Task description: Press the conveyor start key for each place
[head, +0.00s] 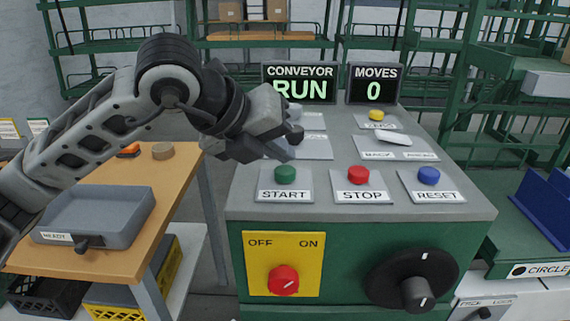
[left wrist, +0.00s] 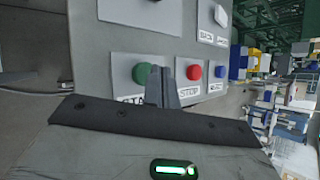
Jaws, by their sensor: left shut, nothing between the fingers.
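The green START key (head: 285,174) stands on a white labelled plate at the left of the grey console top. It also shows in the left wrist view (left wrist: 142,73), left of my fingers. The conveyor display (head: 299,84) reads RUN, and the moves display (head: 375,84) reads 0. My left gripper (head: 286,147) is shut and empty, above and just behind the START key, apart from it in the picture. Its closed fingers (left wrist: 162,88) show between the green and red keys in the wrist view. My right gripper is in neither view.
A red STOP key (head: 358,171) and a blue RESET key (head: 428,176) stand right of START. Behind are a yellow key (head: 376,115) and a pale lever (head: 395,139). The front has a red OFF/ON knob (head: 284,280) and black dial (head: 415,285). A grey tray (head: 97,215) sits left.

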